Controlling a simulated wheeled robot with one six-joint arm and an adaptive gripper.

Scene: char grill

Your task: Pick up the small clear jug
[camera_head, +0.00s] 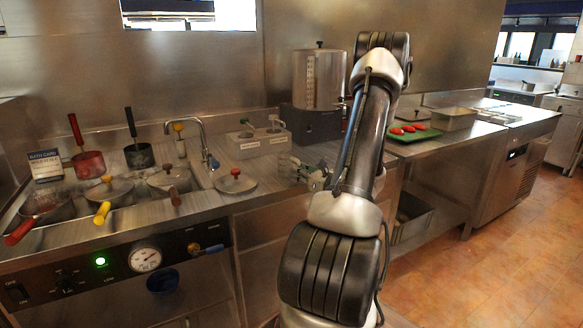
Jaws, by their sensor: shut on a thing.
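My gripper (309,174) is low over the counter, at the middle of the view, and is partly hidden by my own arm. Its jaws are shut on a small, pale, see-through thing that looks like the small clear jug (297,166). The jug's outline is faint, and its handle cannot be made out. I cannot tell whether its base touches the counter.
A lid with a red knob (236,181) lies left of my gripper. Behind are a box with clear vessels (258,142) and a large metal urn (319,80). A green tray (414,134) with red items is right. Sunken pots (105,190) and a tap (203,140) are left.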

